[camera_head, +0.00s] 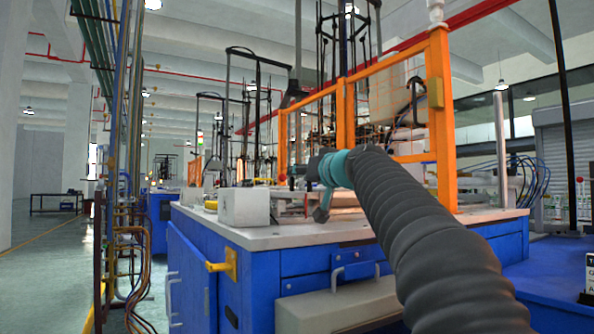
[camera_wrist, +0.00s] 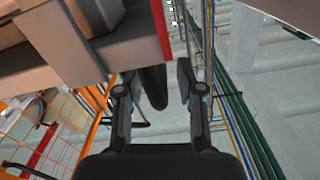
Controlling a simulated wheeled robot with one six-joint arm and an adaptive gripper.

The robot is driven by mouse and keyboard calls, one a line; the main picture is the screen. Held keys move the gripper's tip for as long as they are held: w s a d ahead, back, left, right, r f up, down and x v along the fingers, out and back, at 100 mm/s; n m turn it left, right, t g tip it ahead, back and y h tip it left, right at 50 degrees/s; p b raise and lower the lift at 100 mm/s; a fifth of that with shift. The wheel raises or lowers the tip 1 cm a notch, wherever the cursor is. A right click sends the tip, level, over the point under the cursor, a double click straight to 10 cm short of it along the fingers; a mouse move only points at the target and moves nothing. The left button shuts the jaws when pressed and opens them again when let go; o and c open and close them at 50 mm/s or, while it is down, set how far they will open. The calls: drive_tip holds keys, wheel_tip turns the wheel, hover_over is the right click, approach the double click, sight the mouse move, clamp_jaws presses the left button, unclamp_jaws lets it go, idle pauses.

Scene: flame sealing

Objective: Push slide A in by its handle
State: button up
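My gripper (camera_wrist: 158,74) shows in the wrist view with its two dark fingers spread apart. A dark rounded bar (camera_wrist: 153,88), which looks like a handle, shows between the fingers; I see a gap on each side of it. It hangs from a grey body with a red edge (camera_wrist: 161,28) at the top of the wrist view, which may be slide A. In the head view my gripper (camera_head: 322,206) is small, over the bench top beyond my teal wrist. There the slide and its handle are not clear, partly hidden by my arm.
The blue bench (camera_head: 250,292) has a pale top (camera_head: 285,238) with a white block (camera_head: 244,207) at its near left corner. Orange guard frames (camera_head: 440,120) stand at the right. Pipes and cables (camera_head: 126,180) rise at the left. The floor (camera_head: 50,270) there is clear.

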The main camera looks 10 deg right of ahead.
drive_tip(key=shift+x, duration=1.15)
clamp_jaws()
